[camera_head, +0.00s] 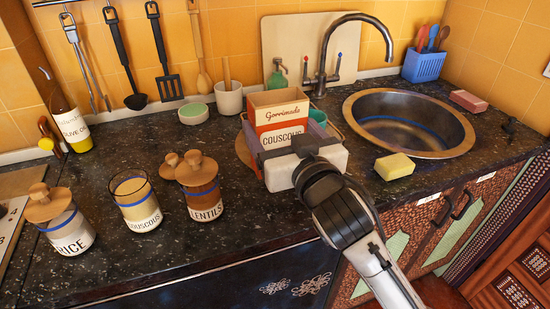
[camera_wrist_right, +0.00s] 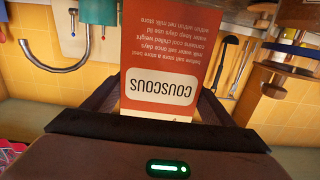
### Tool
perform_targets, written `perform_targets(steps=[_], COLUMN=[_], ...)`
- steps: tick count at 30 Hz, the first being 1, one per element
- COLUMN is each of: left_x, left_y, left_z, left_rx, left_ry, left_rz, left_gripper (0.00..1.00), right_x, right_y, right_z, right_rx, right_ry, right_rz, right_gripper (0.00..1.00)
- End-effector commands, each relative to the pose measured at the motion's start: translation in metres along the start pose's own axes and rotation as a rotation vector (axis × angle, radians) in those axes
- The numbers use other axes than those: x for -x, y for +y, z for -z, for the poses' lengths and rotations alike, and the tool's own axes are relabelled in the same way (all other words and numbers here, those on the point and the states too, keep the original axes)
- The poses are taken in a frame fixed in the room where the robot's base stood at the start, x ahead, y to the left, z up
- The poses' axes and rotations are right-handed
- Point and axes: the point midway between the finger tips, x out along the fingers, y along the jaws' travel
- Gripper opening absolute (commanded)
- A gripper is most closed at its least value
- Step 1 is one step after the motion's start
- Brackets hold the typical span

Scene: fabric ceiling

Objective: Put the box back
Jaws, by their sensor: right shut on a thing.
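The couscous box (camera_head: 278,103), orange-red with a cream upper band, is upright on or just above the counter, left of the sink. My right gripper (camera_head: 285,140) reaches it from the front, with its fingers on either side of the box. In the right wrist view the box (camera_wrist_right: 172,55) fills the middle between the two fingers, its label upside down. The gripper is shut on it. Its lower part is hidden by the gripper, so I cannot tell whether it touches the counter. My left gripper is not in view.
In front left stand a rice jar (camera_head: 64,222), an open couscous jar (camera_head: 137,205) and a lentils jar (camera_head: 202,193). A white pot (camera_head: 229,101) stands behind the box. Right are a yellow sponge (camera_head: 395,167) and the sink (camera_head: 405,120). The front-centre counter (camera_head: 240,235) is clear.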

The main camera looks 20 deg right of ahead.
Motion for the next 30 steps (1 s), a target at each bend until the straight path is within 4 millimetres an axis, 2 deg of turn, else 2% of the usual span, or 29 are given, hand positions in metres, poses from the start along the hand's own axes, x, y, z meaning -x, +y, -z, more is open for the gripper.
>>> perform_targets(steps=[3, 8, 14, 22, 29, 30], left_x=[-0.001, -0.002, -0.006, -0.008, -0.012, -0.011], left_y=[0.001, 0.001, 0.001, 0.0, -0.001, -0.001], left_z=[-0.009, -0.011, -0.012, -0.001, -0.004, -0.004], left_rx=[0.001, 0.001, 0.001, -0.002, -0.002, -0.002], left_ry=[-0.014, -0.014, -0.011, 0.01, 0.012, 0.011], left_rz=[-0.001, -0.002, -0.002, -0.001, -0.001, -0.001], left_gripper=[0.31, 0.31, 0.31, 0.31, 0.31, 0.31], right_x=[-0.001, -0.001, -0.002, -0.002, -0.003, -0.003], right_y=[0.0, 0.0, -0.001, -0.001, 0.0, 0.0], right_z=[-0.016, -0.027, -0.055, -0.056, -0.063, -0.064], right_rx=[0.001, 0.001, 0.002, 0.0, 0.0, 0.0], right_ry=[0.002, 0.003, 0.001, 0.005, 0.005, 0.003], right_rz=[0.001, 0.002, 0.002, 0.002, 0.002, 0.001], right_gripper=[0.47, 0.47, 0.47, 0.47, 0.47, 0.81])
